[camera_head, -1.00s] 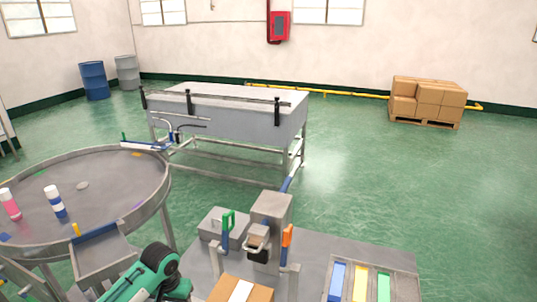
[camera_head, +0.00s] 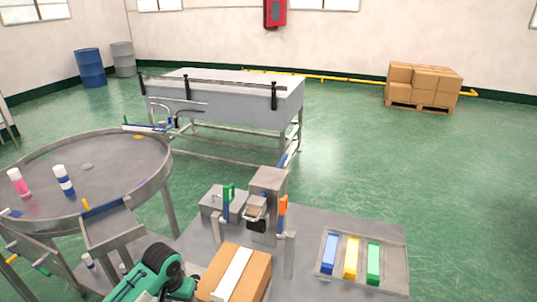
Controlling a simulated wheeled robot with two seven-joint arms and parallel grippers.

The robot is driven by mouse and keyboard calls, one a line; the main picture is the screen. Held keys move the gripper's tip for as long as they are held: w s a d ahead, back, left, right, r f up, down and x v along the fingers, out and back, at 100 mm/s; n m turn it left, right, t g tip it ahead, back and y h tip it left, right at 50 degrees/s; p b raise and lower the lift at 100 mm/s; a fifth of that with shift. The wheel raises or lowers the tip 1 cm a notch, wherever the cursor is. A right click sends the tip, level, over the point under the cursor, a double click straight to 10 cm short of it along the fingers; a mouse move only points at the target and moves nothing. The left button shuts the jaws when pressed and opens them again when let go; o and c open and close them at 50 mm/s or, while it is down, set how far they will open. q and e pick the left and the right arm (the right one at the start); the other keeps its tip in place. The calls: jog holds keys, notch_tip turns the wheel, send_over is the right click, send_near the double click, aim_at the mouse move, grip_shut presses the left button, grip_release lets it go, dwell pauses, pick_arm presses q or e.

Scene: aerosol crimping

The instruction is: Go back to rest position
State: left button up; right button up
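A round grey table (camera_head: 110,185) at the left holds a pink bottle with a white cap (camera_head: 20,184) and a blue-and-white bottle (camera_head: 64,181), both upright.
A tray (camera_head: 398,272) holds blue, yellow and green strips. A large grey table (camera_head: 230,108) stands behind. Stacked boxes (camera_head: 425,85) are back right. Green floor is clear at right.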

pick_arm(q)
jog(key=s+d+f+m+h, duration=0.1)
jog(key=s+d+f, duration=0.1)
jog(key=s+d, duration=0.45)
jog(key=s+a+r+t+y, duration=0.1)
jog(key=s+a+r+t, duration=0.15)
jog(key=s, duration=0.75)
jog(key=s+a+r+t, duration=0.1)
jog(key=s+a+r, duration=0.15)
jog(key=s, duration=0.75)
notch_tip(320, 180, down, 32)
jog(key=g+b, duration=0.1)
jog(key=b, duration=0.1)
jog(key=s+a+f+g+b, duration=0.1)
jog(key=s+a+f+b, duration=0.1)
jog(key=s+f, duration=1.7)
notch_tip(320, 180, down, 4)
jog(key=shift+s+a+f+g, duration=0.25)
jog(key=shift+a+g, duration=0.1)
jog(key=shift+a, duration=0.25)
